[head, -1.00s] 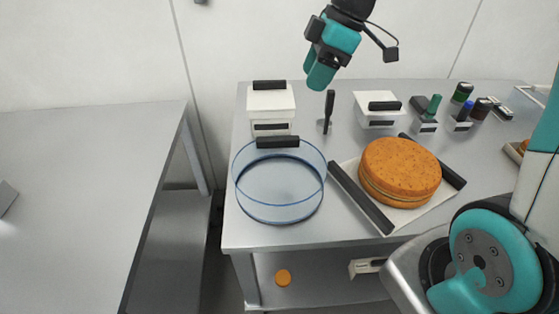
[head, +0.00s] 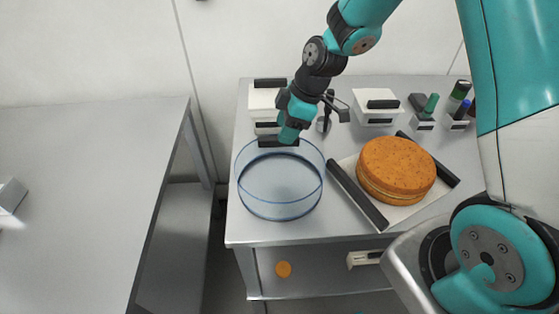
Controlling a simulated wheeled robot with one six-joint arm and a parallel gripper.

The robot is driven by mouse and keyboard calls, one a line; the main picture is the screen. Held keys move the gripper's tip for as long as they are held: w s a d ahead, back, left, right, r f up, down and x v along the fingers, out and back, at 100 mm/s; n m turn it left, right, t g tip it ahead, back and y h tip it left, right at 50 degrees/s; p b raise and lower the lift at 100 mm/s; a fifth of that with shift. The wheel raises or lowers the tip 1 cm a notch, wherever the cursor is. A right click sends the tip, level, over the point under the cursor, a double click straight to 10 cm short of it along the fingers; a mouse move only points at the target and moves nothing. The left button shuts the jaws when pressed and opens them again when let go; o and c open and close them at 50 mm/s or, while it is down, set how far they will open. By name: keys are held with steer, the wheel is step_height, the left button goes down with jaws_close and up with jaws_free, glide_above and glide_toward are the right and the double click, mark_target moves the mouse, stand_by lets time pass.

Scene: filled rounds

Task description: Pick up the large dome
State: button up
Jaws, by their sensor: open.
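The large dome (head: 280,197) is a clear, round cover with blue-tinted rims, standing at the front left of the metal table. A black bar handle (head: 264,142) shows at its upper back edge. My gripper (head: 287,138) is at that handle and overlaps it in the head view. Its fingertips are hidden or too small to make out, so I cannot tell whether they touch the handle. The dome rests on the table.
A layered orange-brown cake (head: 397,168) sits on a white board with black handles (head: 357,195) right of the dome. White lidded boxes (head: 375,107) and small holders with bottles stand behind.

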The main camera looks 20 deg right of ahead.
steer(key=x, duration=0.2)
steer(key=shift+w+a+f, duration=0.15)
steer(key=shift+a+f, duration=0.05)
steer(key=shift+f, duration=0.1)
steer(key=shift+f, duration=0.25)
jaws_close()
